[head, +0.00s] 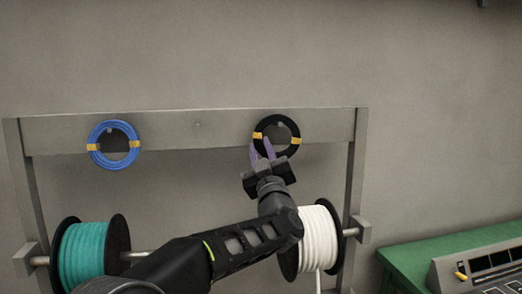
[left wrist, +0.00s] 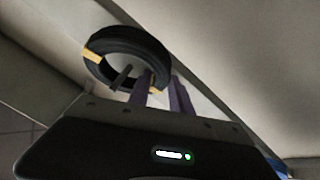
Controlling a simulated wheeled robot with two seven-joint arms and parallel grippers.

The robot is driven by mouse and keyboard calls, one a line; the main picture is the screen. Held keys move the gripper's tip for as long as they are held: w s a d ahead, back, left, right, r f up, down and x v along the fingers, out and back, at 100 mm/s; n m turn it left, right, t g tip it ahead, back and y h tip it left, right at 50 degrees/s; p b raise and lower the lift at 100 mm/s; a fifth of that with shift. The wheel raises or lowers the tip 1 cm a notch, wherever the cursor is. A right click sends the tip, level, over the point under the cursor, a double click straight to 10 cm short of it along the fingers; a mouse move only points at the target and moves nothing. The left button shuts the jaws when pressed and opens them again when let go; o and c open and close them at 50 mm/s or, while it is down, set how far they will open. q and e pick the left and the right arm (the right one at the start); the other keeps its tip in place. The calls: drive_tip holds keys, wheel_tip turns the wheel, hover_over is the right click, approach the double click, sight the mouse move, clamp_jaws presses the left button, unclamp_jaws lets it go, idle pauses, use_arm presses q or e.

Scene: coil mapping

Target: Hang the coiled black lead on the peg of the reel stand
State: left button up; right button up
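The coiled black lead (head: 293,130) is a black ring with yellow ties, in front of the right part of the stand's top bar (head: 225,128). It also shows in the left wrist view (left wrist: 150,45). There a dark peg (left wrist: 122,77) shows through the ring's opening, so the ring appears to be around it. My left gripper (head: 262,150) is at the ring's lower left edge. Its purple fingers (left wrist: 162,92) lie on either side of the ring's rim and appear closed on it. Whether the ring rests on the peg is not clear. My right gripper is not in view.
A blue coil (head: 91,134) with yellow ties hangs at the bar's left. A teal reel (head: 82,254) and a white reel (head: 319,238) sit on the lower rod. A green table (head: 410,257) with a grey device (head: 480,268) stands at the right.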

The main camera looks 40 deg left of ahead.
use_arm(q)
drive_tip(key=o, duration=0.3)
drive_tip(key=shift+f, duration=0.1)
drive_tip(key=b+v, duration=0.2)
drive_tip(key=v, duration=0.5)
drive_tip(key=shift+s+d+b, duration=0.25)
drive_tip(key=shift+d+b, duration=0.05)
drive_tip(key=shift+f, duration=0.1)
